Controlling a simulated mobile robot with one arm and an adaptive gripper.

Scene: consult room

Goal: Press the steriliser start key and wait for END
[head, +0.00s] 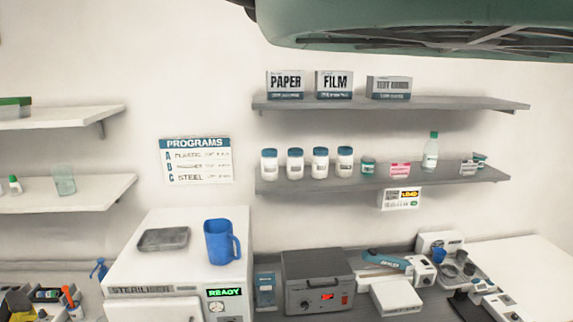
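The white steriliser (175,248) stands at the lower left in the head view, with its name printed along the front edge. Its small display (225,292) reads READY in green. A round gauge or dial (217,307) sits just below the display. The lower front is cut off by the frame's bottom edge, and I cannot make out a start key. The front door's top edge shows left of the display. My gripper is not in view.
A blue mug (219,243) and a grey tray (163,239) rest on the steriliser. A grey box with a red display (317,280) stands to its right. A PROGRAMS chart (197,160) hangs above. A large green body (420,25) fills the top right.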

